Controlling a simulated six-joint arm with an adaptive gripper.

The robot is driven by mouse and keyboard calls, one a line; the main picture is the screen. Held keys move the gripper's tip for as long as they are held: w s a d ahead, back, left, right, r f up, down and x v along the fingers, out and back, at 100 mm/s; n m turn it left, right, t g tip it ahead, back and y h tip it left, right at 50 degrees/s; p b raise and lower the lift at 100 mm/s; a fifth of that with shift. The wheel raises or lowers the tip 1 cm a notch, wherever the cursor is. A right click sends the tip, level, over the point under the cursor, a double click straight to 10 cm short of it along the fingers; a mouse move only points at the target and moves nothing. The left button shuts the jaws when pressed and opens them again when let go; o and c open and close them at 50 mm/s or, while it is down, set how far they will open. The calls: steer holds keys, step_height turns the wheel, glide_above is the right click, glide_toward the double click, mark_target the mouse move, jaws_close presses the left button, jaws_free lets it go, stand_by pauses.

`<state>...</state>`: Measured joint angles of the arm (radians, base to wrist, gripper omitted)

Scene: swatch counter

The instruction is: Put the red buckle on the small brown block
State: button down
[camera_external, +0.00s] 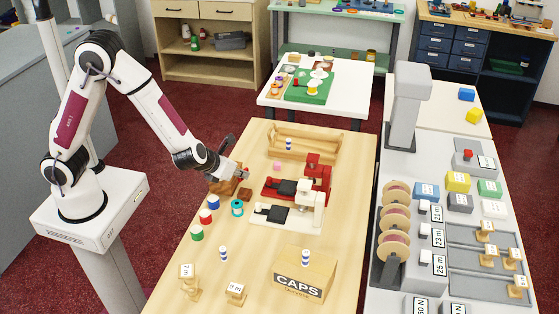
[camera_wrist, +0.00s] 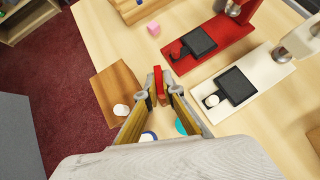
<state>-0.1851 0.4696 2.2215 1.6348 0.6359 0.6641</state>
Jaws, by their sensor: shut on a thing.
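My gripper (camera_wrist: 158,92) is shut on the red buckle (camera_wrist: 159,80), which shows as a narrow upright red piece between the fingertips in the wrist view. In the external view my gripper (camera_external: 239,174) is over the left part of the wooden table, and the buckle is too small to make out. The small brown block (camera_external: 245,194) sits on the table just below and right of my gripper in that view.
A red press (camera_external: 312,178) and a white press (camera_external: 297,211) stand to the right, each with a black pad. A pink cube (camera_external: 277,166) lies behind. A teal spool (camera_external: 237,208), a red spool (camera_external: 206,216) and a blue spool (camera_external: 213,202) stand in front.

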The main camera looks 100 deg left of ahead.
mark_target(243, 193)
steer(key=shift+f, duration=0.85)
steer(key=shift+f, duration=0.1)
steer(key=shift+f, duration=1.8)
steer(key=shift+f, duration=0.1)
steer(key=c, duration=2.2)
jaws_free()
steer(key=shift+v, duration=6.1)
